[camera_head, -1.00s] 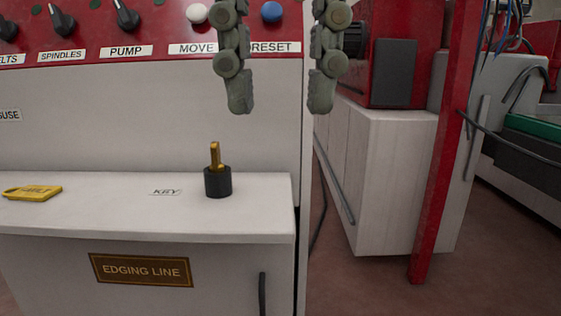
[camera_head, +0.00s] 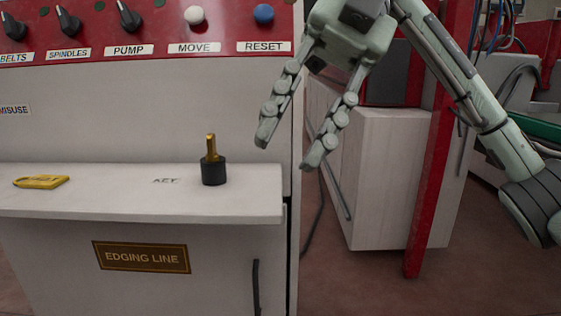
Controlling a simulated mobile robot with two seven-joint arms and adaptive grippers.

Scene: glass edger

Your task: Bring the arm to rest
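My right gripper (camera_head: 283,155) hangs in the air at the right edge of the control cabinet, fingers pointing down and to the left. Its two fingers are spread apart with nothing between them. My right arm (camera_head: 460,80) comes in from the right side. The gripper is to the right of and apart from the key (camera_head: 212,150), whose brass shaft stands upright in a black round base on the white ledge. My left gripper is not in view.
The white ledge (camera_head: 110,200) also bears a yellow tag (camera_head: 41,182). Above it is a red panel with black knobs, a white MOVE button (camera_head: 194,16) and a blue RESET button (camera_head: 263,13). A red post (camera_head: 430,200) and a white cabinet (camera_head: 385,180) stand behind my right arm.

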